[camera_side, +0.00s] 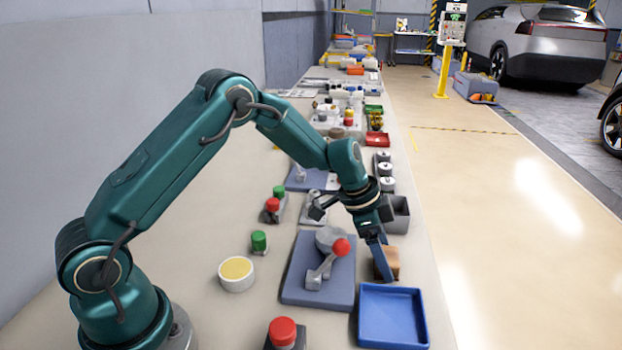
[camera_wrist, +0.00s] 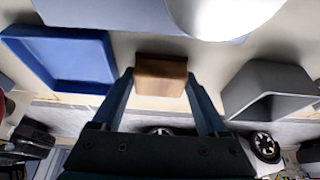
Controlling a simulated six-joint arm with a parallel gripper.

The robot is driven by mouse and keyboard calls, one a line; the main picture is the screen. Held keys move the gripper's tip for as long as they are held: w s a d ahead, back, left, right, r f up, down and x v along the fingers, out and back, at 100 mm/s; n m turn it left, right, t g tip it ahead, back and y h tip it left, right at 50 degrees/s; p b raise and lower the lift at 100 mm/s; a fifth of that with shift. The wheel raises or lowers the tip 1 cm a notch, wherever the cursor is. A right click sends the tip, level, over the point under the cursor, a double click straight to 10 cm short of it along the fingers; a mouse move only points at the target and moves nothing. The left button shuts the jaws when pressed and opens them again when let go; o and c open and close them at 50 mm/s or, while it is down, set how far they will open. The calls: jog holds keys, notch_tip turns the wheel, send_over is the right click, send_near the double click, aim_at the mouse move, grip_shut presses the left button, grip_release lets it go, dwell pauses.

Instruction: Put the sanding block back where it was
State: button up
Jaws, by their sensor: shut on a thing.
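The sanding block is a small brown wooden block (camera_side: 391,262) near the bench's right edge in the side view. It also shows in the wrist view (camera_wrist: 161,79), between the two fingers. My gripper (camera_side: 384,265) points down and is shut on the block; its fingers also show in the wrist view (camera_wrist: 160,72). The block is at or very near the bench top; I cannot tell whether it touches. One finger hides part of the block in the side view.
A blue tray (camera_side: 392,316) lies just in front of the block, and a grey bin (camera_side: 398,216) stands behind it. A blue-grey plate (camera_side: 298,291) with a grey part and red knob is to the left. A white round container (camera_side: 236,275) stands farther left.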

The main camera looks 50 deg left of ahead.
jog(key=shift+f, duration=0.1)
jog(key=o, duration=1.3)
jog(key=shift+o, duration=0.2)
jog(key=v, duration=1.1)
jog(key=s+r+n+y, duration=0.1)
jog(key=s+r+n, duration=0.3)
jog(key=s+r, duration=0.45)
jog(key=s+f+n+t+y, duration=0.2)
jog(key=s+n, duration=0.3)
jog(key=s, duration=0.8)
jog(key=shift+s+a+f, duration=0.15)
jog(key=shift+s+f, duration=0.15)
jog(key=shift+f, duration=0.45)
